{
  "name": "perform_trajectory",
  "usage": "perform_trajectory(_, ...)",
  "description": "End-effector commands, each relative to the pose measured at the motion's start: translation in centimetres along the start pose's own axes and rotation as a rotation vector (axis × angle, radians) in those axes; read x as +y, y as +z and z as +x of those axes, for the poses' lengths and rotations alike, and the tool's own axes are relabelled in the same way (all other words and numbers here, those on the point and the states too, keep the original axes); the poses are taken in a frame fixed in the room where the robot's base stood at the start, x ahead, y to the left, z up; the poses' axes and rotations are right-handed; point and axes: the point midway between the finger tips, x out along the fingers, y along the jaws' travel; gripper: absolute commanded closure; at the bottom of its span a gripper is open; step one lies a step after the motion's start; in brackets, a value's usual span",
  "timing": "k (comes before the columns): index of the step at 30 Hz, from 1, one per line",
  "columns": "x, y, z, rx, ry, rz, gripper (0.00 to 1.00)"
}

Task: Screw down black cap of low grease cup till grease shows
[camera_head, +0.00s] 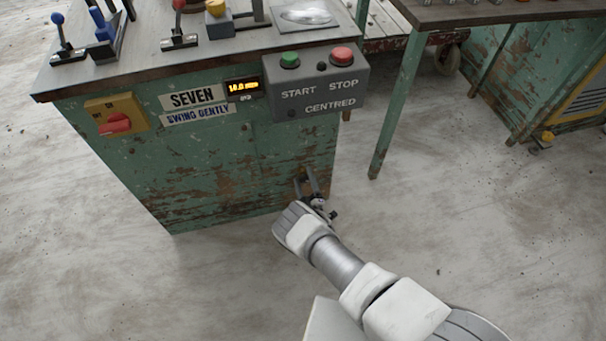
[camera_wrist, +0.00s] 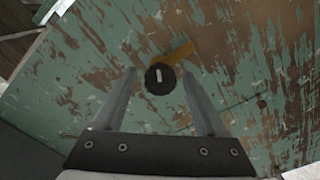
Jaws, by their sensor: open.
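The black cap (camera_wrist: 160,77) of the low grease cup shows in the wrist view as a round disc with a pale mark on it. It sits against the worn green side of the machine, with a yellowish brass-coloured piece (camera_wrist: 182,52) just above and to its right. My gripper (camera_wrist: 158,75) is open, its two fingers standing left and right of the cap in that view with a gap on each side. I cannot tell how deep the fingertips reach. In the head view my gripper (camera_head: 312,185) is low at the cabinet's right corner and the cap is not clearly seen. No grease is visible.
The green cabinet (camera_head: 215,165) carries a START/STOP box (camera_head: 318,85), a red rotary switch (camera_head: 116,120) and a lit display (camera_head: 243,87). Levers stand on its top. A table leg (camera_head: 398,105) stands to the right. The floor in front is clear.

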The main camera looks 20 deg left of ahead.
Motion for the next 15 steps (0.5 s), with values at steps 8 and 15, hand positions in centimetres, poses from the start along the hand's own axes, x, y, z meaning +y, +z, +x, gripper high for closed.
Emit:
perform_trajectory(8, -0.05, -0.05, -0.05, 0.0, -0.001, 0.0, 0.26)
perform_trajectory(15, -0.05, -0.06, -0.05, 0.001, -0.001, 0.0, 0.39)
